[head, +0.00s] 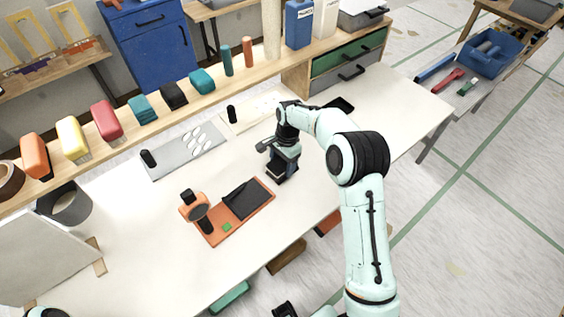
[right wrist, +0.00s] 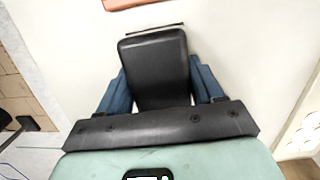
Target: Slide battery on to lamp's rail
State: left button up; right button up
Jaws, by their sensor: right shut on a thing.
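The black battery (right wrist: 155,66) is between the blue fingers of my right gripper (head: 281,168) in the right wrist view. In the head view the battery (head: 277,171) is a small dark block under the gripper, just above or on the white table; I cannot tell which. The right gripper is shut on it. My left gripper is not in view.
A grey plate with white ovals (head: 190,146) lies behind. A grey bin (head: 68,206) stands at the left. Bare table lies right of the gripper.

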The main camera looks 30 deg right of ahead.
aim_at(274, 167)
jog(key=shift+a, duration=0.55)
jog(key=shift+s+a+b, duration=0.25)
jog(key=shift+a+b, duration=0.25)
jog(key=shift+a, duration=0.7)
jog(key=shift+s+a, duration=0.15)
jog(key=shift+a, duration=1)
jog(key=shift+s+a+b, duration=0.2)
jog(key=shift+s+a, duration=0.05)
jog(key=shift+a, duration=0.95)
jog(key=shift+s+a+b, duration=0.2)
jog(key=shift+a, duration=0.95)
jog(key=shift+s+a, duration=0.2)
jog(key=shift+a, duration=1.05)
jog(key=shift+s+a, duration=0.2)
jog(key=shift+a, duration=1.05)
jog(key=o, duration=1.5)
jog(key=shift+c, duration=0.2)
jog(key=shift+o, duration=0.4)
jog(key=shift+d, duration=0.1)
